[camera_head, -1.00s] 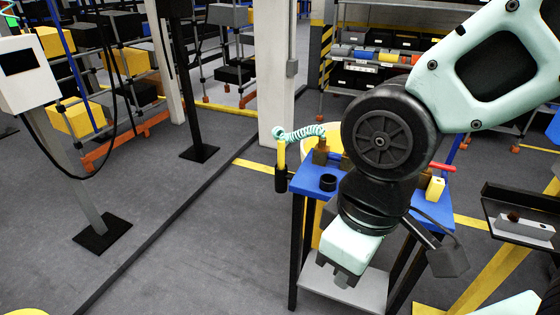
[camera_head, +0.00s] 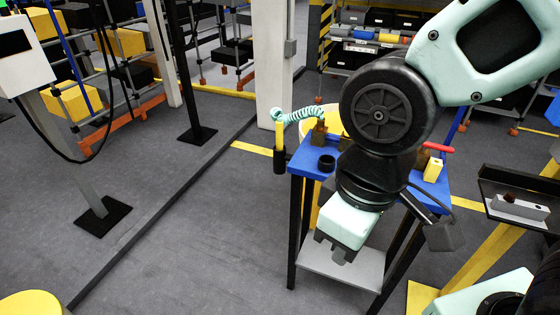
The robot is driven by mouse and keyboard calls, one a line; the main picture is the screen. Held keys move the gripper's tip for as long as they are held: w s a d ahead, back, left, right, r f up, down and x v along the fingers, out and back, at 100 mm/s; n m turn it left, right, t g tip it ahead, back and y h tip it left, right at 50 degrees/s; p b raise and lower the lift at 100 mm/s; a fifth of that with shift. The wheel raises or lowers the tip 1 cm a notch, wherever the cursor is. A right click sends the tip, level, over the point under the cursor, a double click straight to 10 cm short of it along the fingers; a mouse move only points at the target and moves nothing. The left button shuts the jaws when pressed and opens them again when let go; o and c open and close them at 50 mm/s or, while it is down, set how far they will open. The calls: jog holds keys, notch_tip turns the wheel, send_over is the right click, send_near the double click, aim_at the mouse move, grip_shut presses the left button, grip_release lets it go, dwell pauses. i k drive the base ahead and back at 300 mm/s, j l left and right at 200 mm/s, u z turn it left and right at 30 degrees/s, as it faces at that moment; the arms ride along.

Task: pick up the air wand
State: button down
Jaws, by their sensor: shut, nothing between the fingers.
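The air wand (camera_head: 279,147) hangs upright at the left edge of the blue-topped stand (camera_head: 306,160). It has a yellow upper part and a black lower end, and a coiled pale-green hose (camera_head: 300,115) runs from its top toward the stand. My gripper (camera_head: 338,252) points down in front of the stand, to the right of and below the wand, and apart from it. The gripper is shut and empty. My arm hides the middle of the blue top.
A black cup (camera_head: 327,163), a yellow block (camera_head: 433,170) and a red-handled item (camera_head: 438,148) are on the blue top. A grey lower shelf (camera_head: 318,262) lies beneath. A grey post (camera_head: 270,60) stands behind. A dark tray (camera_head: 520,200) is at right.

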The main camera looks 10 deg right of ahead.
aim_at(279, 124)
jog(key=i+j, duration=0.2)
jog(key=j, duration=0.2)
jog(key=i+j, duration=0.2)
jog(key=j, duration=0.15)
jog(key=i+j, duration=0.2)
jog(key=j, duration=0.2)
jog(key=i+j+z, duration=0.1)
jog(key=j, duration=0.25)
jog(key=i+j, duration=0.5)
jog(key=j, duration=0.3)
